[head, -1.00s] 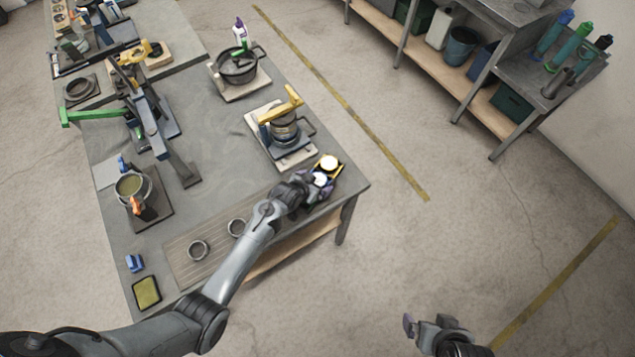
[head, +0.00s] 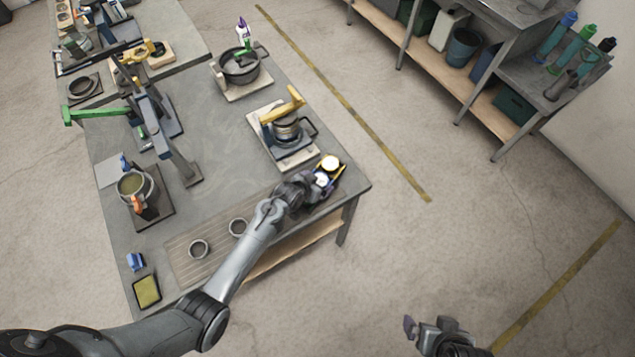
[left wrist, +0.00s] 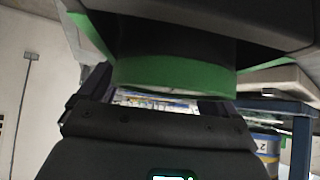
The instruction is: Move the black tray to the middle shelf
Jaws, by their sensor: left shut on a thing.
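My left gripper (head: 316,184) is at the near right corner of the grey table, beside small items with pale round tops (head: 331,163) and yellow edges. In the left wrist view its jaws (left wrist: 155,100) are around the lower part of a dark thing with a green band (left wrist: 175,76). Most of that thing is cut off or hidden. I cannot tell whether it is the black tray. A small dark-rimmed tray-like thing with a yellow-green middle (head: 147,291) lies at the table's near left. My right gripper (head: 428,330) is at the bottom edge, away from the table; its jaws are unclear.
The rack's wooden lower shelf (head: 483,93) at upper right holds bins and containers. A pot (head: 239,67), a yellow-handled device (head: 284,130) and a green-handled lever frame (head: 150,125) stand on the table. The floor between is clear.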

